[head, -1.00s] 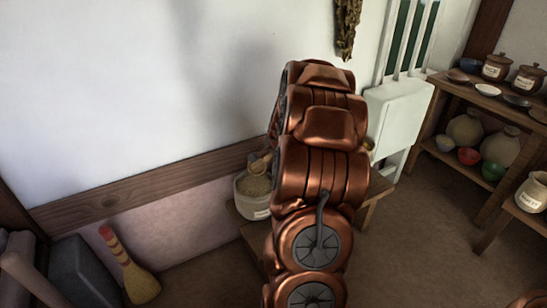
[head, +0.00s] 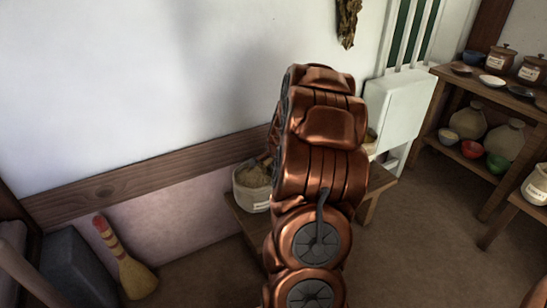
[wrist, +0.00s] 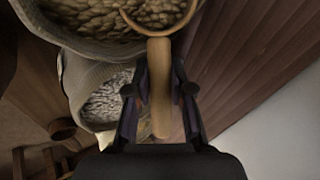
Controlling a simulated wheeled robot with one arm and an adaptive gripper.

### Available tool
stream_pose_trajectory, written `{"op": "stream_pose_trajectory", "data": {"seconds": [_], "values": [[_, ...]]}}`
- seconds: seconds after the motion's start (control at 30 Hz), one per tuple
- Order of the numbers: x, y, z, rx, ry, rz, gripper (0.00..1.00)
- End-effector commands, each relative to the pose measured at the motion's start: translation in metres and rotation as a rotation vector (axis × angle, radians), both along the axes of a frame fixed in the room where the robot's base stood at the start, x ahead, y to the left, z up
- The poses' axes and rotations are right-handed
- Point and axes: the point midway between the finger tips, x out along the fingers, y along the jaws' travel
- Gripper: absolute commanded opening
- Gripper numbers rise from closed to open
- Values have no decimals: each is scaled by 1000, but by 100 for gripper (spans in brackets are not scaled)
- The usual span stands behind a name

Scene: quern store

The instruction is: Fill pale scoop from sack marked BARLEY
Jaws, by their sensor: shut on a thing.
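My gripper (wrist: 160,88) is shut on the handle of a pale wooden scoop (wrist: 159,62) in the wrist view. The scoop's curved rim overlaps the tan grain in a sack (wrist: 95,15) at the top of that view. I cannot tell how deep its bowl is or whether it holds grain. In the head view, a pale sack of grain (head: 251,199) stands on a low wooden bench, left of my arm. Its label is too small to read. My arm hides my gripper and most of the scoop there.
A second open sack with greyer grain (wrist: 108,105) stands beside the first in the wrist view. A broom (head: 132,271) leans by the wall at lower left. Shelves with jars and bowls (head: 468,150) stand at right. The floor between is clear.

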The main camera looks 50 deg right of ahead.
Motion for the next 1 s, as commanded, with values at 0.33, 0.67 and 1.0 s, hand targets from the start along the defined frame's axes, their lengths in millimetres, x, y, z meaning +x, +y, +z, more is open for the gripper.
{"op": "stream_pose_trajectory", "data": {"seconds": [0.33, 0.67, 1.0], "values": [[-9, 18, -2, 0, 0, 1, 0], [-15, 28, -1, -1, -2, 0, 0], [-14, 27, -2, 65, 33, 0, 0]]}}
